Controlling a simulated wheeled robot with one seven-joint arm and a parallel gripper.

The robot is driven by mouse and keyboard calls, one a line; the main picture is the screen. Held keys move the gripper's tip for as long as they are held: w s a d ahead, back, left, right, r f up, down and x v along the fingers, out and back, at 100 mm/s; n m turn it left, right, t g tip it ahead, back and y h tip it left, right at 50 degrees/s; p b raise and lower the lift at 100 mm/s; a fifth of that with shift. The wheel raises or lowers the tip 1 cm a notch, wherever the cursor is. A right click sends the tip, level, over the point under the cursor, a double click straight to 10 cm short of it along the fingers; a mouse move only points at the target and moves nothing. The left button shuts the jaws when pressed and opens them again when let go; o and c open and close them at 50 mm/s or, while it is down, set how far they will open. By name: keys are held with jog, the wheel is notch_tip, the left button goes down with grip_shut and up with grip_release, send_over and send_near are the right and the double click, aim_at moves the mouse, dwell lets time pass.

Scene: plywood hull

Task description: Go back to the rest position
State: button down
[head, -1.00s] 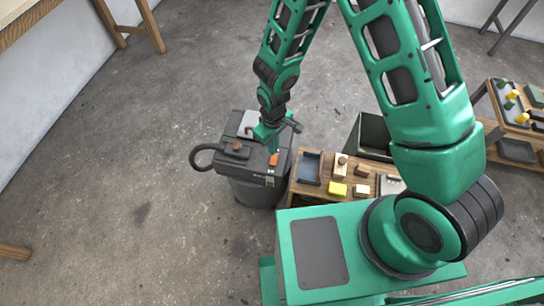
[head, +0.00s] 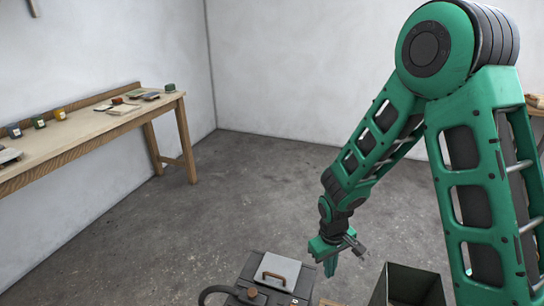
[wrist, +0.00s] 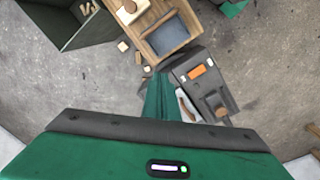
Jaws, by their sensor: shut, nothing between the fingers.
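My gripper (head: 329,262) hangs at the end of my green arm in the head view, pointing down beside the grey boxy machine (head: 262,284) with a brown handle on its lid. The gripper is shut and empty. In the wrist view its green fingers (wrist: 160,98) are together, above the floor and the machine (wrist: 203,85), which has an orange patch on its top. The fingers look clear of the machine.
An open dark green bin (head: 408,284) stands right of my gripper; it also shows in the wrist view (wrist: 72,28). A wooden table holds a dark tray (wrist: 166,38). A long workbench (head: 95,125) lines the left wall. The floor behind is clear.

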jog(key=s+d+r+m, duration=0.3)
jog(key=d+r, duration=0.5)
jog(key=s+d+r+m, duration=0.3)
jog(key=s+d+r, duration=0.1)
jog(key=d+r, duration=0.45)
jog(key=s+d+r+m, duration=0.2)
jog(key=s+d+r, duration=0.1)
jog(key=s, duration=0.5)
jog(key=s+d+r+m+y, duration=0.1)
jog(key=s+d+r+m, duration=0.2)
jog(key=s, duration=0.6)
notch_tip(320, 180, up, 2)
jog(key=shift+d+r+m, duration=0.15)
jog(key=shift+d+m, duration=0.15)
jog(key=shift+d, duration=0.25)
